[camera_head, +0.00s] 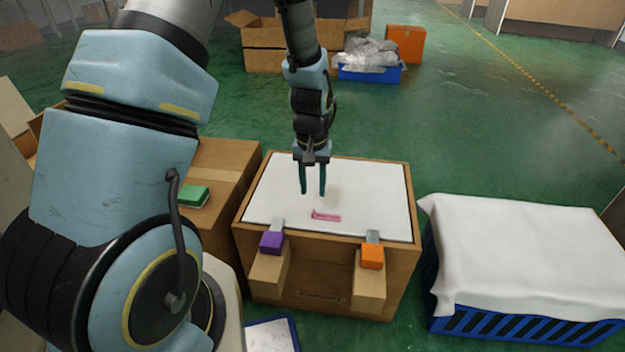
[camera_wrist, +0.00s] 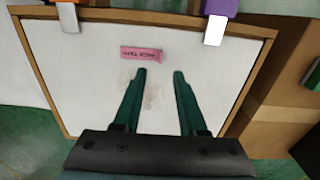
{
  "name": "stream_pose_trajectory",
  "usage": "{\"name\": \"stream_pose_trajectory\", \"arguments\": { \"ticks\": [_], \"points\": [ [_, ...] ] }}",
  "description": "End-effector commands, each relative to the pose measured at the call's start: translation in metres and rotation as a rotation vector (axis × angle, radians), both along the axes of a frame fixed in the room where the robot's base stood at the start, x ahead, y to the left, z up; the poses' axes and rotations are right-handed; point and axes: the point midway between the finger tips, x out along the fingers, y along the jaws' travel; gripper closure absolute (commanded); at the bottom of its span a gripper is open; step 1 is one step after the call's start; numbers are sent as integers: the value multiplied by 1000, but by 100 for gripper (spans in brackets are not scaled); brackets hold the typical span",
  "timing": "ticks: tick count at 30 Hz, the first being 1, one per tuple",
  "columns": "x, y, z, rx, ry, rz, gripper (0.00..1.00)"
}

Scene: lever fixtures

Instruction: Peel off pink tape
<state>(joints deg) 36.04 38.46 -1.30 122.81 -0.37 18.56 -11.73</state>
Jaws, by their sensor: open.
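The pink tape (camera_head: 326,216) is a short strip lying on the white top (camera_head: 375,190) of a wooden box, near its front edge. In the wrist view the tape (camera_wrist: 141,54) shows dark lettering and lies beyond my fingertips, a little left of the gap between them. My gripper (camera_head: 312,192) points down over the white top, behind the tape in the head view. Its two green fingers are apart with nothing between them, and they also show in the wrist view (camera_wrist: 161,73). I cannot tell how high the fingertips are above the surface.
A purple block (camera_head: 272,242) and an orange block (camera_head: 372,256) on metal tabs sit at the box's front edge. A green block (camera_head: 194,194) is at left. A cloth-covered blue crate (camera_head: 520,325) stands right. Green floor (camera_head: 470,120) is open behind.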

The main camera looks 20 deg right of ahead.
Motion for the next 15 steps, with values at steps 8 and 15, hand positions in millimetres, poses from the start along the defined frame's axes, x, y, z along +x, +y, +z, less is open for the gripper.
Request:
{"name": "stream_pose_trajectory", "arguments": {
  "ticks": [8,15],
  "points": [
    [-1,0,-52,1,2,0,59],
    [0,-1,-72,0,-1,0,59]
  ]
}}
